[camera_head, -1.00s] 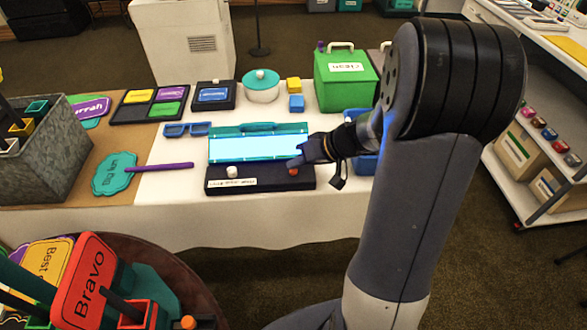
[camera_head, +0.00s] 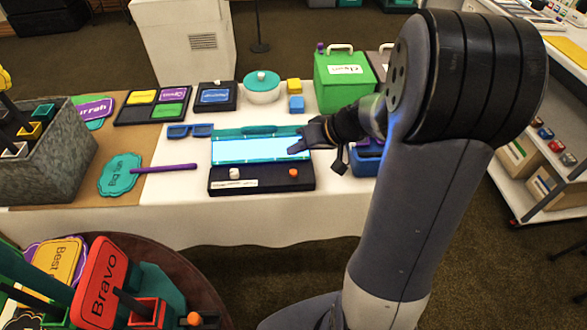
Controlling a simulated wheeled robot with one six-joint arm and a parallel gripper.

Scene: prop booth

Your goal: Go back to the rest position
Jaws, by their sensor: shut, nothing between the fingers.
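My gripper (camera_head: 297,149) is shut and empty. It is over the right end of a teal-framed device with a lit pale screen (camera_head: 250,149) on the white-clothed table (camera_head: 215,225). I cannot tell whether the fingertips touch the screen. A dark panel (camera_head: 264,181) in front of the screen carries a white knob (camera_head: 234,173) and an orange button (camera_head: 293,173). My arm comes in from the right and hides part of the table there.
A green box (camera_head: 340,88) and a blue bin (camera_head: 364,160) stand close to my arm. A white pot with a teal lid (camera_head: 262,86) is behind the screen. A metal crate (camera_head: 50,160) and sign props, including a red Bravo sign (camera_head: 102,284), stand at left.

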